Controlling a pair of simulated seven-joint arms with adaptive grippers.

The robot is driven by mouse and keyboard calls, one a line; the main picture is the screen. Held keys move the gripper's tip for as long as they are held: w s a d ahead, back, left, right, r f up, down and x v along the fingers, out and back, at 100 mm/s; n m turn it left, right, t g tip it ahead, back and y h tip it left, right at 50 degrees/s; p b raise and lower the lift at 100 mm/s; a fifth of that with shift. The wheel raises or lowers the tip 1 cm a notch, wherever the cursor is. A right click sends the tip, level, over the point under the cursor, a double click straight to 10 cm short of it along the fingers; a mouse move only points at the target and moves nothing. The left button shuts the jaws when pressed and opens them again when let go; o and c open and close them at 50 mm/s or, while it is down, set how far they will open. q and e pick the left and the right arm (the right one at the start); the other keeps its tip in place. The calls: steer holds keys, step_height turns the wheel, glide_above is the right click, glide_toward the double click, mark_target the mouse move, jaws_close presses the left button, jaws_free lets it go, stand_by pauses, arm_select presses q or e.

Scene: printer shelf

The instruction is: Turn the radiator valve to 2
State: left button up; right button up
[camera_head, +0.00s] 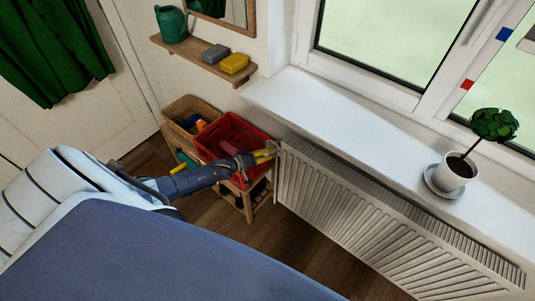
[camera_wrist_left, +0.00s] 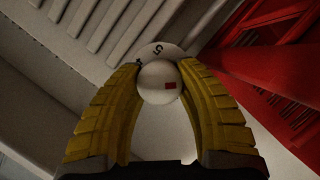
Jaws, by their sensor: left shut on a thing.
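The radiator (camera_head: 375,225) is white and ribbed, under the window sill. In the left wrist view the fingers close on the knob from both sides. In the head view the knob is too small to make out.
A red crate (camera_head: 201,151) stands on a low wooden stand just left of the valve, close under my left arm. A wooden box (camera_head: 172,110) is beside it. A wall shelf (camera_head: 190,50) hangs above. A potted plant (camera_head: 458,170) is on the sill (camera_head: 340,110).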

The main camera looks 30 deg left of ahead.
arm_select(q)
steer(key=m+y, duration=0.1)
steer(key=m, duration=0.1)
steer(key=m+y, duration=0.1)
steer(key=shift+s+d+f+m+y, duration=0.1)
steer(key=shift+d+m+y, duration=0.1)
steer(key=shift+m+y, duration=0.15)
steer(key=m+y, duration=0.2)
steer(key=m, duration=0.1)
steer(key=shift+m+y, duration=0.35)
steer(key=m+y, duration=0.2)
steer(key=m, duration=0.1)
steer(key=shift+f+m+t, duration=0.1)
steer(key=shift+m+t, duration=0.2)
steer(key=m+t+y, duration=0.1)
steer(key=m+y, duration=0.1)
steer(key=m, duration=0.1)
steer(key=shift+m, duration=0.3)
steer(key=shift+a, duration=0.1)
stand_by(0.4)
steer(key=o, duration=1.3)
